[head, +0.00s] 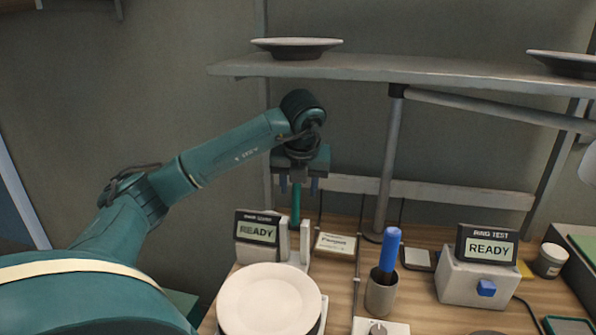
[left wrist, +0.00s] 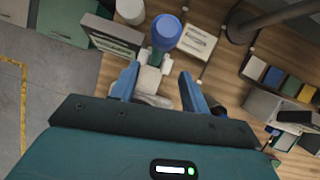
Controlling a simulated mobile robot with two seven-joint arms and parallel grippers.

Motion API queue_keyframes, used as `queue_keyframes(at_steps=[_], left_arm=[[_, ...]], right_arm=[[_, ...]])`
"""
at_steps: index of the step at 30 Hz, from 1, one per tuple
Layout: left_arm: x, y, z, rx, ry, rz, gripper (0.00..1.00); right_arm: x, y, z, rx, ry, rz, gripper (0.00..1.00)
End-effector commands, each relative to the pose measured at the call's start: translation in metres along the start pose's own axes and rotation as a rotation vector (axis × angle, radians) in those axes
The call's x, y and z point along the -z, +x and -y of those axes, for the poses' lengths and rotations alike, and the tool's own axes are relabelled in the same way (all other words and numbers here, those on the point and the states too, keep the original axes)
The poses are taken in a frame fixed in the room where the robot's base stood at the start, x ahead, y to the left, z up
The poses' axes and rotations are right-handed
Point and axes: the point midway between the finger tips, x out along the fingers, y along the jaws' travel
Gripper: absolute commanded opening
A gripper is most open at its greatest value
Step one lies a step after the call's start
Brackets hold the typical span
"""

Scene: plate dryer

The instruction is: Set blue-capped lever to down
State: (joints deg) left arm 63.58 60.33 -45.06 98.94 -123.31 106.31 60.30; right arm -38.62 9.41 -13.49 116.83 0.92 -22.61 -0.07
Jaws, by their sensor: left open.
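My left gripper (head: 298,189) is open and points down above the back left of the bench. A thin upright teal stick (head: 296,206) shows below and between its fingers, beside two white posts. In the left wrist view, a blue round cap (left wrist: 167,31) on a stalk stands just past the open fingertips (left wrist: 160,72), roughly in line with the gap. It looks like the blue-capped lever, upright; I cannot tell whether the fingers touch it. In the head view its top is hard to make out behind the gripper. My right gripper is not in view.
A READY display box (head: 258,232) stands left of the lever, and a label plate (head: 335,243) right of it. A plate stack (head: 268,297) is in front. A cup (head: 381,294) holds a blue-handled tool (head: 390,250). A shelf (head: 390,71) with plates hangs above.

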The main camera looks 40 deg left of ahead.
Motion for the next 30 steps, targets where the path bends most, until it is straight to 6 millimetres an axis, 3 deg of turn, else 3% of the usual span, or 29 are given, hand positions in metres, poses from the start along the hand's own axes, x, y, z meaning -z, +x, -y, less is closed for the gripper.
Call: queue_keyframes(at_steps=[3,10,15,23,30], left_arm=[[-0.024,0.007,-0.004,-0.001,-0.003,-0.003,0.46],[-0.050,0.020,-0.008,0.001,0.001,-0.001,0.46],[-0.048,0.031,-0.007,0.001,0.003,0.000,0.46],[-0.047,0.033,-0.007,0.001,0.002,0.000,0.46],[-0.047,0.032,-0.007,0.002,0.002,0.000,0.26]], right_arm=[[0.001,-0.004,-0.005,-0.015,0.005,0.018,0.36],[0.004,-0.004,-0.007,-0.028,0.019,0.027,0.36],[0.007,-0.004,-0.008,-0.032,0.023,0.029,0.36],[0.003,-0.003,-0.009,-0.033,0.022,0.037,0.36],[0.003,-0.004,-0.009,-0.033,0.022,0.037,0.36]])
